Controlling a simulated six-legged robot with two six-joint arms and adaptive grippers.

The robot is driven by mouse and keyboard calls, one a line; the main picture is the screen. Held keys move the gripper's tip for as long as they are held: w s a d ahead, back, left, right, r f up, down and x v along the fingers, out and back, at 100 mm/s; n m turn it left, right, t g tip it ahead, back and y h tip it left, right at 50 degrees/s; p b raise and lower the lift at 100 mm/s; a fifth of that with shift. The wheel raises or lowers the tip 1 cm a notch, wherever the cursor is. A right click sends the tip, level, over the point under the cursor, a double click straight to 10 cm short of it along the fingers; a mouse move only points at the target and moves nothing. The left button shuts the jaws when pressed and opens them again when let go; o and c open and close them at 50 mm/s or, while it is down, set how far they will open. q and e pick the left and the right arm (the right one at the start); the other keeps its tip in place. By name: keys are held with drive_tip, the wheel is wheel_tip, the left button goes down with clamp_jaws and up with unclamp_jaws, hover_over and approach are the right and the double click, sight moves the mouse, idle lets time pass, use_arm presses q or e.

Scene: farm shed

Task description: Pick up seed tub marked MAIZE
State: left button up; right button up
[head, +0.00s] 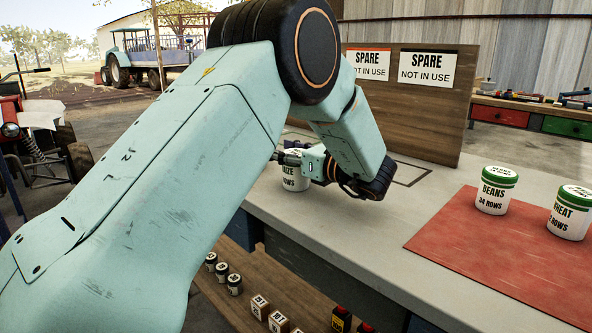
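The white seed tub (294,183) stands on the grey bench behind my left arm. The end of its label shows, reading "IZE" and "ROWS"; its top is hidden behind my gripper. My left gripper (294,160) is at the tub's upper part, with its fingers reaching left across it. I cannot tell whether the fingers are closed on the tub or only around it. My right gripper is not in view.
A red mat (470,255) on the right of the bench holds a BEANS tub (494,198) and a WHEAT tub (570,222). A wooden board (430,130) with SPARE signs stands behind. Small jars (222,272) and blocks (279,322) sit on a lower shelf.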

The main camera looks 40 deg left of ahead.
use_arm(q)
drive_tip(key=c, duration=0.8)
drive_tip(key=shift+c, duration=0.4)
